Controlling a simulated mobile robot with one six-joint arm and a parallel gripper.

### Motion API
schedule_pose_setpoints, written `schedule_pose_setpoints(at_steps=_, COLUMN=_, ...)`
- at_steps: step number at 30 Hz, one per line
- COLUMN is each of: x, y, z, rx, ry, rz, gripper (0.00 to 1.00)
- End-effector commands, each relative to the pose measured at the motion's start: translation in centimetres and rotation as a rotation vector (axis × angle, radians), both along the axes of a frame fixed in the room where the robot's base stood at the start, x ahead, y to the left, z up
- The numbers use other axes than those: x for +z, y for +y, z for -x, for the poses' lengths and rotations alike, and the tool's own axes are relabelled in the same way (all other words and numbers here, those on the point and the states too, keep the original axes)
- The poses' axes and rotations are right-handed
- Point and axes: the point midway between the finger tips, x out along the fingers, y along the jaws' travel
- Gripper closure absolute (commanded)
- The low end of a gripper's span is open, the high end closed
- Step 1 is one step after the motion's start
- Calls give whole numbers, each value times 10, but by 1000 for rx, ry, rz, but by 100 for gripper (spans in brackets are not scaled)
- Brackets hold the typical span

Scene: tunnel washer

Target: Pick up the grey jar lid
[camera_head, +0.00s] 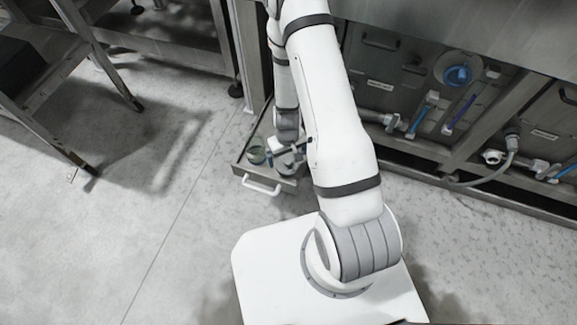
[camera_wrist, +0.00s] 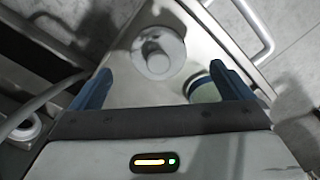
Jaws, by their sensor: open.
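A round grey jar lid (camera_wrist: 171,44) with a raised, paler centre lies in an open drawer (camera_wrist: 128,92), seen in the wrist view. My gripper (camera_wrist: 159,69) is open above the drawer, with one blue finger on each side of the lid and nothing held. Whether the fingers are level with the lid is not clear. A jar with a teal rim (camera_wrist: 201,92) stands beside the lid, partly hidden by the right finger. In the head view the drawer (camera_head: 243,169) is under my gripper (camera_head: 290,150), and the lid is hard to make out there.
The drawer has a white handle (camera_head: 261,187) at its front. A jar (camera_head: 256,156) stands near its left side. A washer cabinet with a blue round port (camera_head: 458,75) and pipes lies to the right. A metal stair frame (camera_head: 50,65) stands at the left, with open floor between.

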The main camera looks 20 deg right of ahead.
Motion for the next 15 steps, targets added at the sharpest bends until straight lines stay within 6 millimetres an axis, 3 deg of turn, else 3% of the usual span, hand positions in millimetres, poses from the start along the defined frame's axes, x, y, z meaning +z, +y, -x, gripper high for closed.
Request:
schedule_pose_setpoints(at_steps=1, x=-10, y=0, z=0, rx=-1, ry=0, rz=0, gripper=0)
schedule_pose_setpoints(at_steps=8, x=-22, y=-1, z=-2, rx=-2, ry=1, rz=-1, gripper=0)
schedule_pose_setpoints(at_steps=15, x=-57, y=-2, z=-7, rx=-2, ry=1, rz=-1, gripper=0)
